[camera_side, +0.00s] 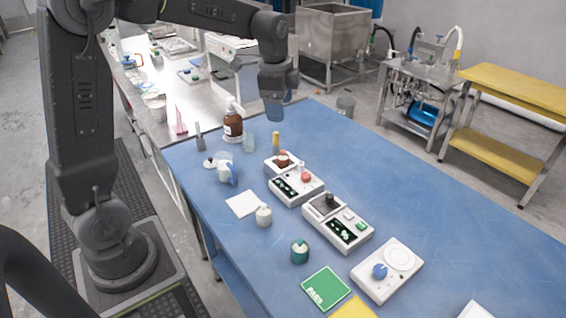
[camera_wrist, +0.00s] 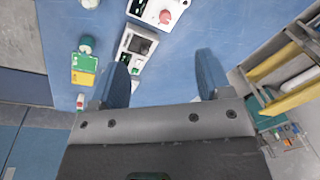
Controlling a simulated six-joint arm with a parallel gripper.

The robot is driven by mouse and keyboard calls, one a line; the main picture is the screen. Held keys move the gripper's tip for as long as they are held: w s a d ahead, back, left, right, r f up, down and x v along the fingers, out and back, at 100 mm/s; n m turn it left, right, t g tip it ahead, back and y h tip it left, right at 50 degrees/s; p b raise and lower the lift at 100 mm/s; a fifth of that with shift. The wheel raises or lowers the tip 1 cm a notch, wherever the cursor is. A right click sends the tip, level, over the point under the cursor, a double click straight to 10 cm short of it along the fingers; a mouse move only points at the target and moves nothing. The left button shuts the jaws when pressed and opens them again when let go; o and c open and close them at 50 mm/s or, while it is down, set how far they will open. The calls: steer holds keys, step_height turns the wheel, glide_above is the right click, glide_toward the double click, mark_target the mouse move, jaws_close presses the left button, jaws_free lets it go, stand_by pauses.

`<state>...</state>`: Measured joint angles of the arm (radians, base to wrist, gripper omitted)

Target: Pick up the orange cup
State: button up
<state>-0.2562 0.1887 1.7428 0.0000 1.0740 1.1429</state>
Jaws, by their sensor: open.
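I cannot make out a clearly orange cup in either view. On the blue table in the side view stand a small white cup-like jar (camera_side: 264,216), a teal jar (camera_side: 299,252) and a clear vessel with blue (camera_side: 227,172). A slim orange-yellow upright item (camera_side: 276,142) stands near the back; its kind is unclear. My gripper (camera_side: 273,108) hangs above the far part of the table, apart from everything. In the wrist view my gripper (camera_wrist: 165,72) shows two blue fingers spread wide with nothing between them.
White devices with a red knob (camera_side: 305,177), a dark top (camera_side: 327,203) and a blue dial (camera_side: 380,271) line the blue table (camera_side: 450,225). A brown bottle (camera_side: 233,124) stands near the far end. A green card (camera_side: 326,288) lies in front. The right side is clear.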

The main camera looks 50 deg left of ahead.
mark_target(283, 152)
steer(key=w+a+f+m, duration=0.1)
steer(key=w+a+f, duration=0.1)
steer(key=f, duration=0.3)
steer(key=w+a+f+m+g, duration=0.1)
steer(key=w+a+f, duration=0.1)
steer(key=f, duration=0.3)
steer(key=w+a+f+m, duration=0.1)
steer(key=w+a+f, duration=0.1)
steer(key=f, duration=0.3)
steer(key=shift+a+f+m+g, duration=0.2)
steer(key=shift+a+m+g, duration=0.1)
steer(key=shift+m, duration=0.1)
steer(key=shift+a+f, duration=0.15)
steer(key=shift+f, duration=1.3)
steer(key=shift+a+f, duration=0.1)
steer(key=shift+f, duration=1.3)
steer(key=shift+c, duration=0.4)
steer(key=shift+w, duration=0.1)
steer(key=c, duration=1)
steer(key=shift+c, duration=0.2)
steer(key=shift+r, duration=0.15)
